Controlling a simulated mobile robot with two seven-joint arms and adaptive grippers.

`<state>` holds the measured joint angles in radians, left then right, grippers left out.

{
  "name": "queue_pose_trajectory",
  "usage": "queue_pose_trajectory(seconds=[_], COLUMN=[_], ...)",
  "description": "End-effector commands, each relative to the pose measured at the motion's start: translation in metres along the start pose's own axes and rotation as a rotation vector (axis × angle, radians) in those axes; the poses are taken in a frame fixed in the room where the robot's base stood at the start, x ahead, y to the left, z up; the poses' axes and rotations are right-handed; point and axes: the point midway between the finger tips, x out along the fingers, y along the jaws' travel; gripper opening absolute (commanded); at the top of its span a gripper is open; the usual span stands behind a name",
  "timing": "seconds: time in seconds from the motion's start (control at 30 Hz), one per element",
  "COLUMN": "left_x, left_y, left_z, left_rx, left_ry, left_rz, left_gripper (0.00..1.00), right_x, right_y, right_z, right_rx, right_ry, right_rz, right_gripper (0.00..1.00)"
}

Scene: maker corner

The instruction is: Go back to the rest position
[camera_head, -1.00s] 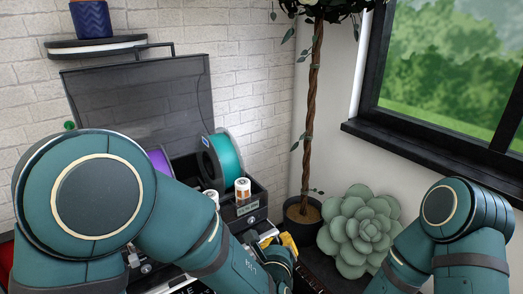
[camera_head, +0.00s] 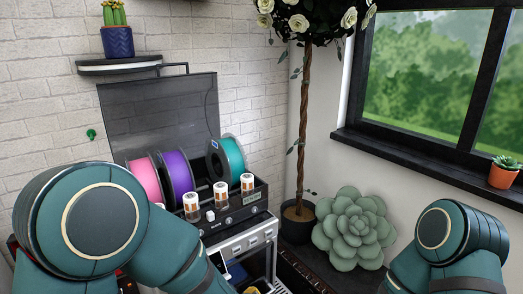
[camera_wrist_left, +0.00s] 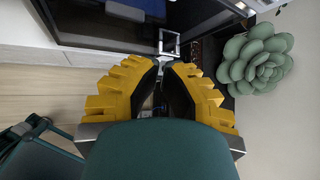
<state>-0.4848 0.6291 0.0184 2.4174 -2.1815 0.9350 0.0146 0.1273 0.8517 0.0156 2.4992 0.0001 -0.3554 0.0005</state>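My left arm (camera_head: 110,225) comes in from the left in the head view, its forearm reaching down to the bottom edge. My left gripper (camera_wrist_left: 163,68) shows in the left wrist view with yellow ribbed fingers and dark inner faces. Its fingertips are close together, and I cannot tell whether they touch. No object is visible between them. In the head view only a bit of yellow shows at the bottom edge. My right arm (camera_head: 445,240) is at the lower right, bent downward; its gripper is outside the view.
A dark open-lidded box (camera_head: 228,217) with filament spools (camera_head: 178,172) and small orange-white cylinders (camera_head: 220,194) stands on a light drawer unit (camera_head: 245,242) behind my left arm. A potted tree (camera_head: 298,225) and a large succulent (camera_head: 353,230) are right of it. A window sill (camera_head: 420,160) is at the right.

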Motion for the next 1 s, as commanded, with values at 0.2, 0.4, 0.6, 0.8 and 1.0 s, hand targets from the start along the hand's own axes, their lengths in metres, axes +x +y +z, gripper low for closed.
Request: queue_pose_trajectory(seconds=[0.2,0.4,0.6,0.8,1.0], left_x=[0.004,-0.021,-0.038,-0.027,0.003], left_y=[0.099,0.152,0.160,0.153,0.162], left_z=[-0.053,-0.110,-0.152,-0.166,-0.157], left_rx=[-0.310,-0.730,-1.238,-1.805,-2.295], left_ry=[0.244,0.443,0.551,0.517,0.335], left_rz=[0.418,0.772,1.033,1.181,1.197], left_gripper=[0.00,0.00,0.00,0.00,0.00], right_x=[0.000,0.000,0.000,0.000,0.000], right_y=[0.000,0.000,0.000,0.000,0.000], right_z=[0.001,0.001,0.001,0.001,0.001], right_rx=[0.000,0.000,0.000,0.000,0.000], right_ry=[-0.001,-0.001,-0.001,-0.001,-0.001], right_rz=[0.000,0.000,0.000,0.000,0.000], right_gripper=[0.00,0.00,0.00,0.00,0.00])
